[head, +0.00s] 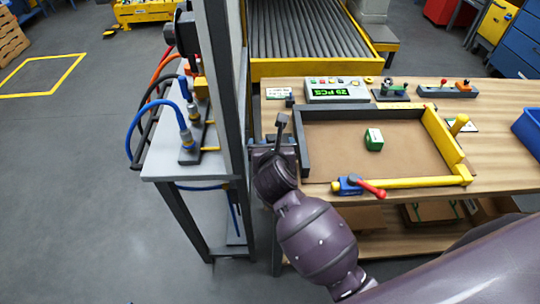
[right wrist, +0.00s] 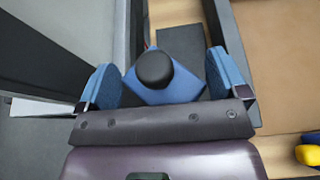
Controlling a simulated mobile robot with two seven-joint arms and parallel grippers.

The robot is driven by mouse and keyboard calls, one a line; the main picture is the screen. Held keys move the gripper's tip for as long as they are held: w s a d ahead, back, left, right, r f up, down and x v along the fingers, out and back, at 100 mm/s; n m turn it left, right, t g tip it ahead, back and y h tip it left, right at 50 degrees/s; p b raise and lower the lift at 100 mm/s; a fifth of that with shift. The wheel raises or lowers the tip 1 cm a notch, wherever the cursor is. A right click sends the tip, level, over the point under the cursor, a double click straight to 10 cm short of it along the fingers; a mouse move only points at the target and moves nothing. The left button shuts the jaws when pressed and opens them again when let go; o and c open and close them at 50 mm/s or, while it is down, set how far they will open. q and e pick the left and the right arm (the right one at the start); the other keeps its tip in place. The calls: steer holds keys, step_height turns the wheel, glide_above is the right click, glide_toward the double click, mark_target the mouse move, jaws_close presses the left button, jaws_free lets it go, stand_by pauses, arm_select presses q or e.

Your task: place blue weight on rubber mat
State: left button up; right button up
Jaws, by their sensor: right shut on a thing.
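My right gripper (head: 272,148) is at the left end of the wooden table, just left of the framed tray. In the right wrist view, its two blue-padded fingers stand on either side of a blue weight (right wrist: 137,94) with a round black knob, and it is shut on it. A dark grey flat rectangle, apparently the rubber mat (right wrist: 187,37), lies just beyond and partly behind the weight. I cannot tell whether the weight touches it. In the head view, my gripper and wrist largely hide this spot. My left gripper is not in view.
The tray (head: 305,150) has black and yellow walls and holds a green-and-white box (head: 374,139). A red-handled clamp (head: 360,186) sits at its front edge. A grey post (head: 226,90) and a side bench with hoses stand close to the left. A display box (head: 338,90) stands behind.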

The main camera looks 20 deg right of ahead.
step_height(320, 180, down, 3)
steer(key=shift+r, duration=0.1)
steer(key=shift+w+a+f+b, duration=0.1)
steer(key=shift+a+f+b, duration=0.1)
steer(key=shift+f+b, duration=0.2)
steer(key=shift+f, duration=0.25)
steer(key=o, duration=1.2)
steer(key=shift+c, duration=0.2)
steer(key=shift+r, duration=0.15)
steer(key=p+v, duration=0.1)
steer(key=v, duration=1.1)
